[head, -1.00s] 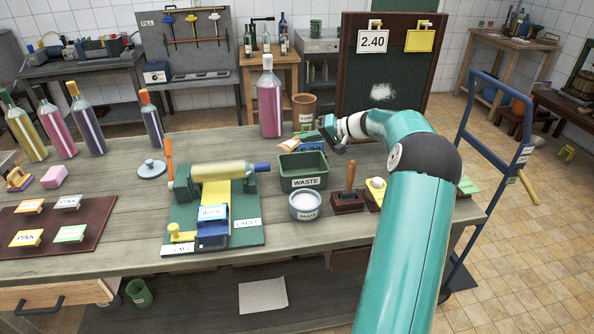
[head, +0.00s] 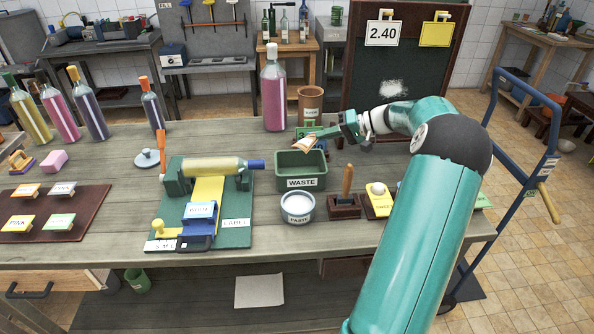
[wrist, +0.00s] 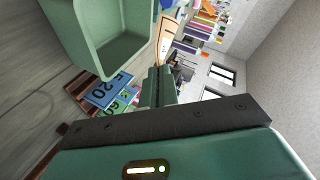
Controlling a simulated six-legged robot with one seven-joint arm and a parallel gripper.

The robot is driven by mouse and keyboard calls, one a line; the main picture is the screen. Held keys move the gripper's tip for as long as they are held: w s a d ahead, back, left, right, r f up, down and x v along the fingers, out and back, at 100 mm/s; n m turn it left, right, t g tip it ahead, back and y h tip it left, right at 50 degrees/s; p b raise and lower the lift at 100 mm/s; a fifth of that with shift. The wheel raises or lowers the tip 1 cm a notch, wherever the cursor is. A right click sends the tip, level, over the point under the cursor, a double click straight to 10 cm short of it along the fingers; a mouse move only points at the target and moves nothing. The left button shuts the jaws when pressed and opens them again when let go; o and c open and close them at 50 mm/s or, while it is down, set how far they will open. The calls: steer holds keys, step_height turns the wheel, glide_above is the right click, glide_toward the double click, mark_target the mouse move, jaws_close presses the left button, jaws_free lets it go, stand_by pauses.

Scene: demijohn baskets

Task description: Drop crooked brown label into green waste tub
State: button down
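The green waste tub (head: 321,172), with a white WASTE sign, stands on the bench in the middle of the head view. In the wrist view the tub (wrist: 72,28) is at the upper left and its visible inside looks empty. The brown label (head: 311,145) is a small tilted cream-and-brown piece above the tub's back rim. My gripper (head: 318,134) reaches in from the right with its fingers closed together on the label's edge. In the wrist view the label (wrist: 167,36) sticks out past the fingertips (wrist: 158,76), beside the tub.
A brown pot (head: 311,101) and a pink bottle (head: 274,92) stand behind the tub. A paste bowl (head: 298,210) and a wooden-handled tool (head: 347,184) stand in front. A cradle holds a yellow bottle (head: 211,167) to the left. Number cards (wrist: 108,92) lie behind the tub.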

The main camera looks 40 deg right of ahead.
step_height(320, 180, down, 6)
steer(key=shift+s, duration=0.15)
stand_by(0.4)
steer(key=shift+d, duration=0.1)
steer(key=c, duration=1.6)
jaws_free()
steer(key=v, duration=1.3)
steer(key=shift+s+d, duration=0.2)
steer(key=shift+s, duration=0.05)
steer(key=shift+r, duration=0.1)
